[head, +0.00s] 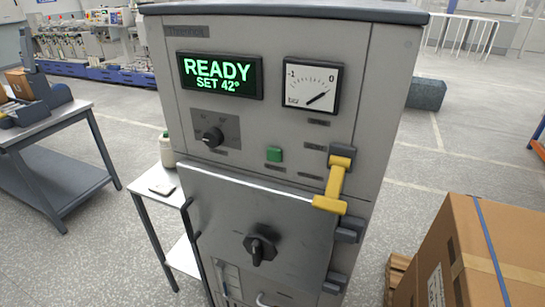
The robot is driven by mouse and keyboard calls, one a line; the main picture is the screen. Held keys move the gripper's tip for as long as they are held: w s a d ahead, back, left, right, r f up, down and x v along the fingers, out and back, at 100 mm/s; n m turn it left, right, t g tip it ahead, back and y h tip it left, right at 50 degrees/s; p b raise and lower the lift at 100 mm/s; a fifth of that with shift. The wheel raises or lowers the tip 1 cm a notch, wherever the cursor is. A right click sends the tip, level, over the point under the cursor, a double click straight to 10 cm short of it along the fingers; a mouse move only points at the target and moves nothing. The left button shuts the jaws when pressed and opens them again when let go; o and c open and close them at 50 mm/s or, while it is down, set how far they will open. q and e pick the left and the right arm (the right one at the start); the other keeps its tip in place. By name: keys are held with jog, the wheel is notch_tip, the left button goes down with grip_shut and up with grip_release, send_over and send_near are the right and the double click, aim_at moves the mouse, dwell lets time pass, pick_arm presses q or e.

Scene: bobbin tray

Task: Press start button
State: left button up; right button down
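The green display (219,75) at the upper left of the panel reads "READY SET 42°". A round black knob (212,137) sits left of the button, and a pressure gauge (312,87) sits above it to the right. Neither of my grippers shows in the head view.
Below the button is a grey door (215,205) with a black knob (261,246). A yellow handle (334,185) sticks out at the right. A cardboard box (460,250) stands at the lower right. A small side table (150,195) with a bottle stands at the left.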

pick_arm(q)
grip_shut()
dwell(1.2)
